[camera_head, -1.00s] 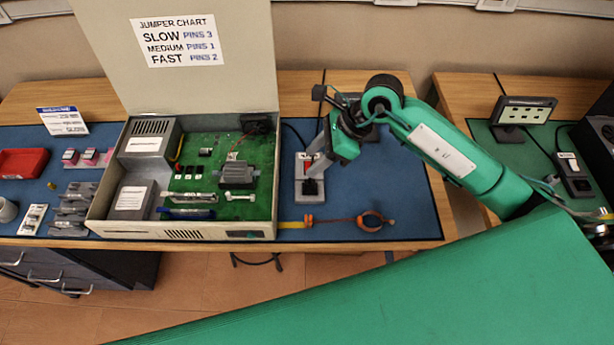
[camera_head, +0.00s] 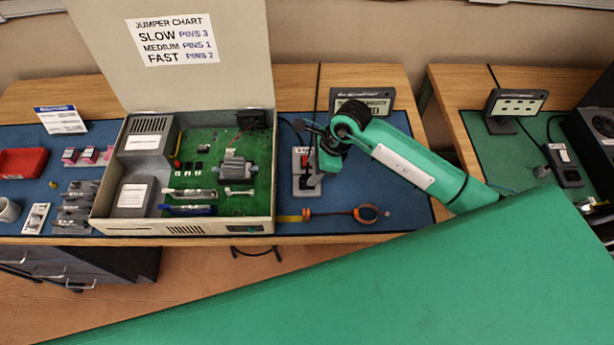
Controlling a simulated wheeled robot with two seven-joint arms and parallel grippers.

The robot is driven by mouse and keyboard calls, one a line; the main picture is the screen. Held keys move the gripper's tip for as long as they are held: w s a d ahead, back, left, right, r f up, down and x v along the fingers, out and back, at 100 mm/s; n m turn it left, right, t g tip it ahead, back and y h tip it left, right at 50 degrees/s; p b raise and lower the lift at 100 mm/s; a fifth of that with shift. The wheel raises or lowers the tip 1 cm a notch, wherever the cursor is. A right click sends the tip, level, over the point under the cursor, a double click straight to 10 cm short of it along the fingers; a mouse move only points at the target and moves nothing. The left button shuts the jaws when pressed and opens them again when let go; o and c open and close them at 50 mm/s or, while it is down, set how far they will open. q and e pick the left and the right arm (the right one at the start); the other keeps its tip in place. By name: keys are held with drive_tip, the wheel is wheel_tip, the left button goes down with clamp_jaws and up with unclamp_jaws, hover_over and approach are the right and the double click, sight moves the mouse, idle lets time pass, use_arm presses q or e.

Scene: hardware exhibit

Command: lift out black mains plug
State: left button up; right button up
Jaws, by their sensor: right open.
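The black mains plug (camera_head: 311,182) sits in the lower part of a grey socket block (camera_head: 299,190) on the blue mat, to the right of the open case. The block has a red switch (camera_head: 304,160) above the plug. My right gripper (camera_head: 321,150) comes in from the right, above the block's upper right side. It is open and holds nothing that I can see. Its fingers are small and partly hidden by the wrist, so I cannot tell whether they touch anything. My left gripper is not in view.
The open case (camera_head: 181,229) with a green circuit board stands left of the block. A small display (camera_head: 362,97) stands behind my right wrist. The mat's right part is clear.

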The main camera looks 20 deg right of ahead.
sight(308, 176)
drive_tip(key=shift+p+x, duration=0.4)
drive_tip(key=shift+x, duration=0.85)
drive_tip(key=shift+a+f, duration=0.15)
drive_tip(key=shift+f, duration=0.4)
drive_tip(key=shift+s, duration=0.1)
drive_tip(key=c, duration=0.8)
drive_tip(key=shift+c, duration=0.2)
drive_tip(key=shift+r, duration=0.2)
wheel_tip(308, 176, up, 20)
drive_tip(key=b, duration=0.4)
drive_tip(key=shift+f, duration=0.15)
